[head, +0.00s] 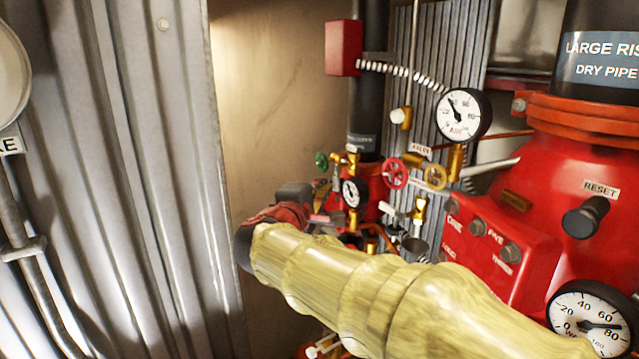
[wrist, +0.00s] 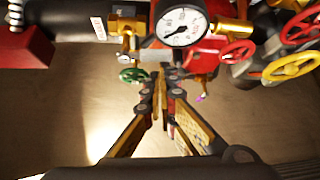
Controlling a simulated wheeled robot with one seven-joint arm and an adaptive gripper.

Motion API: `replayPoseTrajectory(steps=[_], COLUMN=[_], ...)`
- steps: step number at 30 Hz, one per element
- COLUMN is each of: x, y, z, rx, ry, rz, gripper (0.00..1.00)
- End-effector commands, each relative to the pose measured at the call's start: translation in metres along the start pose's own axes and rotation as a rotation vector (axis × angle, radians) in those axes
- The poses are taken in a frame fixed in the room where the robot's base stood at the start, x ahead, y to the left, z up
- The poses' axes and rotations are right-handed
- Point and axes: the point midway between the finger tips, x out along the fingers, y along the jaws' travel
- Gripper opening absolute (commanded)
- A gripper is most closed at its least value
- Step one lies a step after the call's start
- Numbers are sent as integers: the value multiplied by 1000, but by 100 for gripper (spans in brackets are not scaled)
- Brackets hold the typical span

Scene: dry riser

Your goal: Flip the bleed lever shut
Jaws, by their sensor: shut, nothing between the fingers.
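My gripper (wrist: 160,80) is shut and empty in the wrist view, its fingertips close together below a small gauge (wrist: 182,26). In the head view the gripper is at the far end of my yellow-sleeved arm, in front of the small brass valves, and its fingertips are hard to make out. No lever is labelled as the bleed lever. The gripper's contact with anything is unclear.
A green handwheel (wrist: 132,75) is just left of the fingertips. Red (wrist: 238,52) and yellow (wrist: 292,66) handwheels are to the right. The large red riser valve (head: 560,190) with its RESET knob (head: 586,217) fills the right. A corrugated metal wall (head: 120,150) stands left.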

Motion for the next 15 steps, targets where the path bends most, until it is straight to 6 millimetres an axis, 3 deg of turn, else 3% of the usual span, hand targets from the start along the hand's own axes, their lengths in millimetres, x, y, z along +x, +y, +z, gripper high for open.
replayPoseTrajectory(steps=[15], x=[-9], y=[2], z=[12], rx=[-272], ry=[0], rz=[-221], gripper=[0])
